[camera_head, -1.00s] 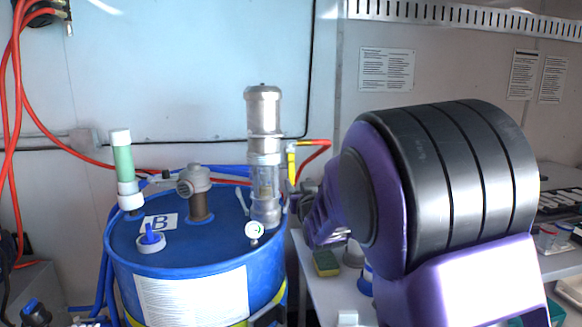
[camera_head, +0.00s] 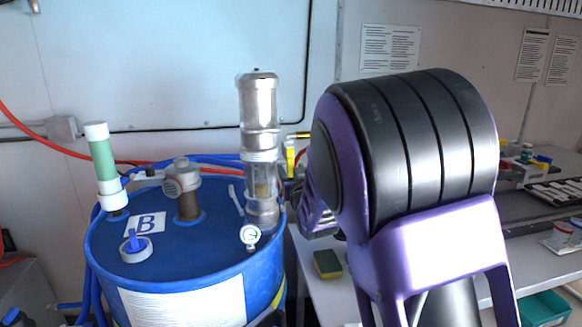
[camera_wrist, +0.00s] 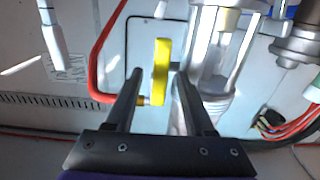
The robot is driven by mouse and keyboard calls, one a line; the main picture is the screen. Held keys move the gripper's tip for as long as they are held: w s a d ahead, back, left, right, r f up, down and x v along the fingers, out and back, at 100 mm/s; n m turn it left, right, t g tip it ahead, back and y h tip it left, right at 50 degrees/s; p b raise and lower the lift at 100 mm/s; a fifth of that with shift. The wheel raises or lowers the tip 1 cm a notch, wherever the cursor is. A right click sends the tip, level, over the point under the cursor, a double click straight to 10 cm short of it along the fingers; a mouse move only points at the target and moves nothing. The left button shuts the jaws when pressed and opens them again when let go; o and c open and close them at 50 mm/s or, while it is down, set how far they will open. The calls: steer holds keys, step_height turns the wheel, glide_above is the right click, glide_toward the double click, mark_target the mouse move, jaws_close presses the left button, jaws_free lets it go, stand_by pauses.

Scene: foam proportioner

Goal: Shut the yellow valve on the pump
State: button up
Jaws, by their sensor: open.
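The yellow valve (camera_head: 290,155) shows in the head view just right of the clear and silver pump (camera_head: 259,115) on the blue drum. In the wrist view the yellow valve handle (camera_wrist: 161,72) is a long upright bar, with a red hose joined near its lower end. My gripper (camera_wrist: 157,76) is open in the wrist view. Its two dark fingers point toward the valve, and the handle appears in the gap between them. I cannot tell whether either finger touches it. The pump body (camera_wrist: 212,70) is close beside the right finger. In the head view my arm hides most of the gripper.
The blue drum (camera_head: 185,285) carries a green and white tube (camera_head: 104,165), a grey capped fitting (camera_head: 183,185) and a small gauge (camera_head: 250,236). A bench with a sponge (camera_head: 327,264) stands to the right. The red hose (camera_wrist: 100,60) runs left of the fingers.

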jaws_close()
stand_by(0.3)
stand_by(1.2)
